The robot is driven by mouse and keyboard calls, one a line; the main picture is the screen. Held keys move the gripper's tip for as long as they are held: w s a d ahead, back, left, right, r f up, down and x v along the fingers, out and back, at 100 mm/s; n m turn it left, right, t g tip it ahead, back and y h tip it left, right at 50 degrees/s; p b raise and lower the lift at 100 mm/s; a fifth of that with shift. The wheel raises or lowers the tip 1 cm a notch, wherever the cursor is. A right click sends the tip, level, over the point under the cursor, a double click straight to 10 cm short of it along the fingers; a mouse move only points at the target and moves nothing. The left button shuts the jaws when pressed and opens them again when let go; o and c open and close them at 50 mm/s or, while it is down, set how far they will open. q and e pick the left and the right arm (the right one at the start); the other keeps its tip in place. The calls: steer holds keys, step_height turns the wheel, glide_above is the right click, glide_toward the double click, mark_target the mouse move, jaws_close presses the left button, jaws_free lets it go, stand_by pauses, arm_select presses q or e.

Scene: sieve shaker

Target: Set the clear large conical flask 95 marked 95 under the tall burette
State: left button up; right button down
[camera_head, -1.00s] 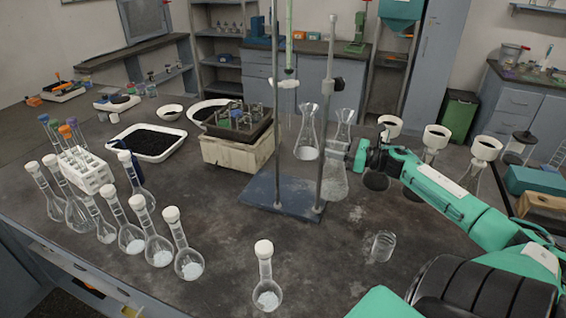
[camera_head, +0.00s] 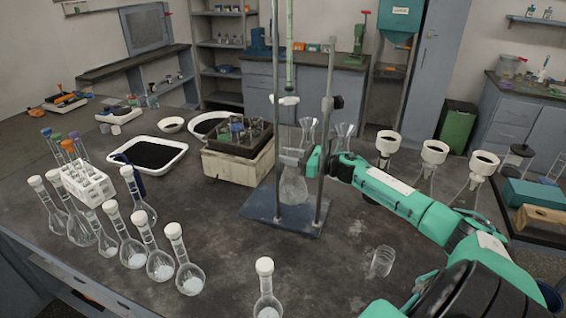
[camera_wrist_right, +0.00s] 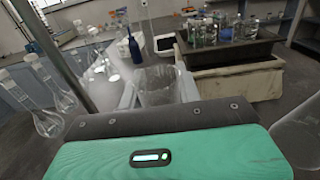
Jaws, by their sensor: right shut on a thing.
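A clear conical flask (camera_head: 293,190) is between the jaws of my right gripper (camera_head: 292,157), over the stand's blue-grey base plate (camera_head: 262,208). In the right wrist view the flask (camera_wrist_right: 160,88) is between the finger pads. I cannot tell whether it touches the plate, and no number is legible. The tall burette (camera_head: 289,45) is a greenish vertical tube above the gripper; its lower end is near the white clamp piece (camera_head: 285,100). The flask looks roughly below it. My left gripper is not in view.
Two upright rods flank the flask; the right rod (camera_head: 326,130) is close to my right arm. Two more conical flasks (camera_head: 308,132) (camera_head: 342,138) stand behind. A glass beaker (camera_head: 381,261) is at the front right. Several stoppered flasks (camera_head: 186,268) stand front left.

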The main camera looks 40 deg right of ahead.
steer(key=shift+x, duration=0.8)
steer(key=shift+f+p, duration=0.3)
step_height(320, 180, down, 2)
steer(key=shift+f+p, duration=0.1)
steer(key=shift+p, duration=0.3)
steer(key=shift+f, duration=0.3)
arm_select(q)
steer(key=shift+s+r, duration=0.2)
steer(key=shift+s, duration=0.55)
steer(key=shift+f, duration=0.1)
arm_select(e)
steer(key=shift+f, duration=0.1)
